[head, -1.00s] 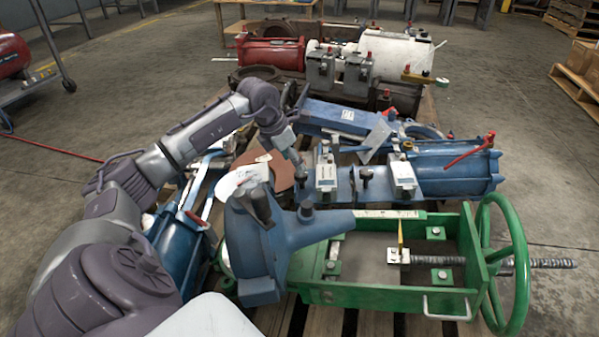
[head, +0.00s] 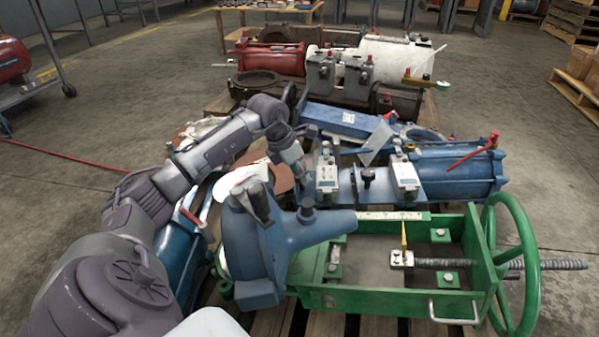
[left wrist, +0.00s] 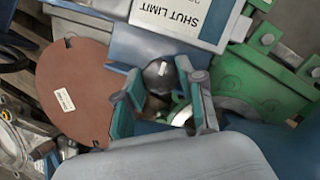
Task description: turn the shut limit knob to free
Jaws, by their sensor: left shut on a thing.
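A box labelled SHUT LIMIT (left wrist: 200,22) shows at the top of the left wrist view. Below it, the dark round shut limit knob (left wrist: 157,73) sits between the green-padded fingers of my left gripper (left wrist: 162,88), which is shut on it. The knob's pointer position is too small to read. In the head view my left gripper (head: 299,172) reaches down beside the left pale-topped switch box (head: 327,178); the knob is hidden there. My right gripper is in neither view.
A blue funnel-shaped casting (head: 262,250) and a green frame (head: 390,303) with a handwheel (head: 528,250) stand close in front. A brown disc (left wrist: 75,88) lies beside the gripper. A blue cylinder (head: 455,172) with a red lever is to the right.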

